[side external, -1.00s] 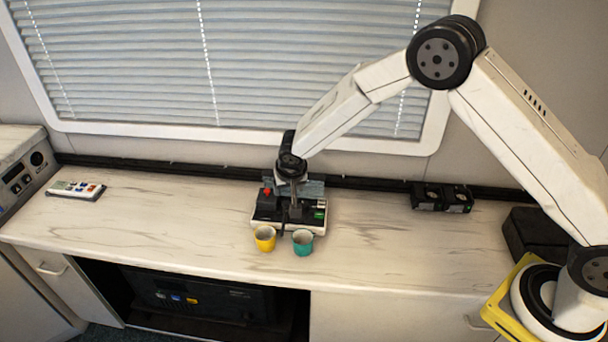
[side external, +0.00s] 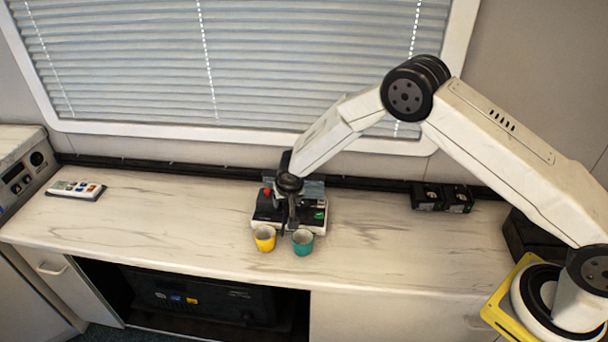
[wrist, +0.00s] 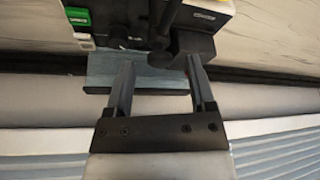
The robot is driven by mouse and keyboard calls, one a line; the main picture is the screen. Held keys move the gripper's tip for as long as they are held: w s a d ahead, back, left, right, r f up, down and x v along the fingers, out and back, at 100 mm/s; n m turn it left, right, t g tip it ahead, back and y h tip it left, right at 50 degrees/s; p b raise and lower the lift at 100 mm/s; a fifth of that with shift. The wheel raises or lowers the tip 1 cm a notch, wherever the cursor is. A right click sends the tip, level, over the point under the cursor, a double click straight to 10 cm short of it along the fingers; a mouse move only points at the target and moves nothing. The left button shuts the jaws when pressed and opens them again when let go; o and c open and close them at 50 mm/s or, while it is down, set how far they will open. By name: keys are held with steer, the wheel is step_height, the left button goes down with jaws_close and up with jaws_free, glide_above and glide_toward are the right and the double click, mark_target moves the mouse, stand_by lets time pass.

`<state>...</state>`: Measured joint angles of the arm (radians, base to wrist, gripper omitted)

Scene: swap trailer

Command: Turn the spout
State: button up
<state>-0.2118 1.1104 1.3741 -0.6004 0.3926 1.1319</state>
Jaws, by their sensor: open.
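The small coffee machine (side external: 261,224), white and black with a red knob and a green switch, stands on the counter. The spout (wrist: 167,22) is a black bar in the wrist view, running up the picture from a rounded black end. My gripper (wrist: 161,66) is open, with one finger to each side of that rounded end. I cannot tell whether either finger touches it. In the side view my gripper (side external: 291,212) is low over the machine and hides most of the spout. A yellow cup (side external: 264,240) and a teal cup (side external: 303,244) stand in front of the machine.
A blue-grey panel (wrist: 153,80) is behind the fingers in the wrist view. A remote-like keypad (side external: 76,189) lies far left, and black boxes (side external: 441,197) stand at the back right. The window blind (side external: 130,70) is behind.

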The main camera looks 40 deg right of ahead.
steer(key=shift+f, duration=0.15)
jaws_close()
stand_by(1.4)
